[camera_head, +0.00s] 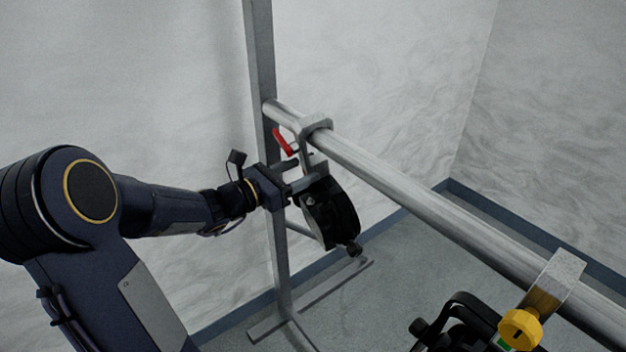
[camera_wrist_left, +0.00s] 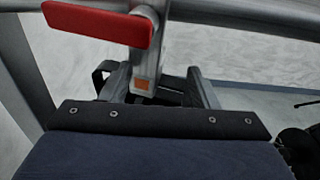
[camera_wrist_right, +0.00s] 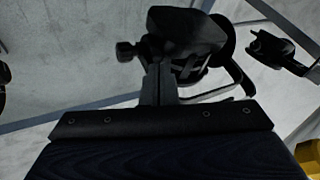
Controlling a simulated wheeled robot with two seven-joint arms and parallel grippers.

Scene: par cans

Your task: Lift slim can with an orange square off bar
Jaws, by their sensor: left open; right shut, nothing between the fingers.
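The slim can (camera_head: 331,214) is black and hangs below the bar (camera_head: 400,192) from a grey hook clamp (camera_head: 316,124) with a red handle (camera_head: 283,141). In the left wrist view, the orange square (camera_wrist_left: 141,84) shows on the clamp's stem below the red handle (camera_wrist_left: 97,24). My left gripper (camera_head: 303,174) is at the stem just above the can, with its fingers (camera_wrist_left: 162,82) apart and the stem between them. I cannot tell whether they touch it. My right gripper (camera_wrist_right: 159,82) is shut and empty in the right wrist view, with a black lamp body beyond its fingertips.
Another black can (camera_head: 465,325) hangs at the lower right from a clamp (camera_head: 553,285) with a yellow knob (camera_head: 520,329) and a green mark. An upright post (camera_head: 265,60) carries the bar's far end, close to my left gripper. Marbled walls stand behind.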

